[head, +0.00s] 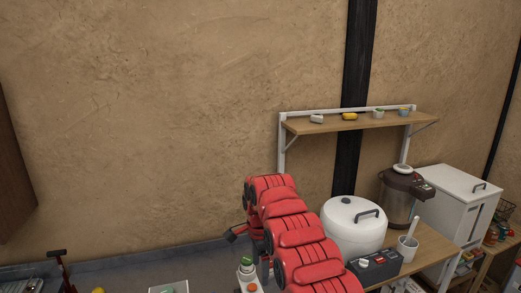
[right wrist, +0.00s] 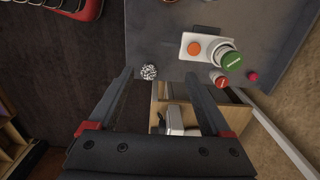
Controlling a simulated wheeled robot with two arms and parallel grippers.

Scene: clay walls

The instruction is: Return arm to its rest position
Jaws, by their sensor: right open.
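My right arm, red and segmented, rises from the bottom of the head view. My left gripper is not in view.
A white rice cooker (head: 345,234) stands right of my arm, under a wall shelf (head: 330,125). The clay wall (head: 150,120) is bare at left.

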